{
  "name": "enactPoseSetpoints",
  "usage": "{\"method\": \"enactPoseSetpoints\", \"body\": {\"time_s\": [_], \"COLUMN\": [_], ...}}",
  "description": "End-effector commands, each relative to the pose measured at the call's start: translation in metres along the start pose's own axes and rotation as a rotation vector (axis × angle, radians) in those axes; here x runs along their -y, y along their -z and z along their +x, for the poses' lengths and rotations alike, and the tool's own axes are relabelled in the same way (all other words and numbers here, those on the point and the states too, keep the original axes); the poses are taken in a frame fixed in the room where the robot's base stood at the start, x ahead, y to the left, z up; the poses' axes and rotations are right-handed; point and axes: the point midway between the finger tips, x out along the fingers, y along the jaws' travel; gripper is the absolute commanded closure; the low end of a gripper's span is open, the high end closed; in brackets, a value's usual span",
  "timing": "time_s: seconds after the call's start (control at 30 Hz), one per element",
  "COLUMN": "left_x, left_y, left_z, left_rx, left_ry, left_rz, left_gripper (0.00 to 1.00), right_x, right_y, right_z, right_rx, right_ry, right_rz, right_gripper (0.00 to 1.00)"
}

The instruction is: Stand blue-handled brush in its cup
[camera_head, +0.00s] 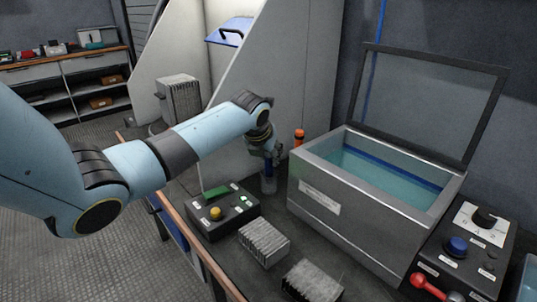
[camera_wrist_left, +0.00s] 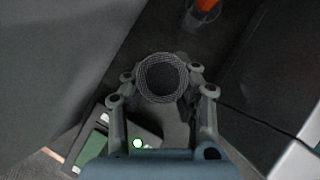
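My left gripper (camera_head: 264,150) points down over the bench, behind the black control box. Directly below it in the head view is a narrow, upright, dark blue piece (camera_head: 268,184), which fits the blue-handled brush, though most of it is hidden. In the left wrist view a round, mesh-textured ring (camera_wrist_left: 162,77) with a dark grey middle sits between the two fingers. The fingers flank it closely; I cannot tell if they touch it. No separate cup for the blue brush can be made out. My right gripper is not in view.
An orange-topped item (camera_head: 298,137) stands just right of the gripper, in a cup in the wrist view (camera_wrist_left: 205,12). The open-lidded tank (camera_head: 320,197) is close on the right. The control box (camera_head: 222,212) and finned blocks (camera_head: 263,243) lie in front; a partition rises behind.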

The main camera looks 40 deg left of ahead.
Motion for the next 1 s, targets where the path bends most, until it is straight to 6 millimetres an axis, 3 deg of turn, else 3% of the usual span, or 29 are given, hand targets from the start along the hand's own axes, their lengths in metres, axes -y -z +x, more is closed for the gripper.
{"method": "enactPoseSetpoints", "body": {"time_s": [0.03, 0.2, 0.57, 0.67, 1.0], "left_x": [0.0, 0.0, -0.001, -0.001, 0.0], "left_y": [0.0, 0.0, 0.0, -0.001, -0.001], "left_z": [0.0, 0.0, -0.006, -0.02, -0.092], "left_rx": [0.001, 0.0, 0.001, 0.003, 0.003], "left_ry": [0.0, 0.0, 0.0, 0.0, 0.0], "left_rz": [0.0, 0.0, 0.001, 0.001, 0.004], "left_gripper": [0.69, 0.48, 0.48, 0.48, 0.48], "right_x": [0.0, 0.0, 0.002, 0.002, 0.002], "right_y": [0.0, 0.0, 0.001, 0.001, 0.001], "right_z": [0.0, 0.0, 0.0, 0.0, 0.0], "right_rx": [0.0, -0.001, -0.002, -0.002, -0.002], "right_ry": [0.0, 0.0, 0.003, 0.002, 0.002], "right_rz": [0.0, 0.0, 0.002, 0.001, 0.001], "right_gripper": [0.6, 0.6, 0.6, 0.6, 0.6]}}
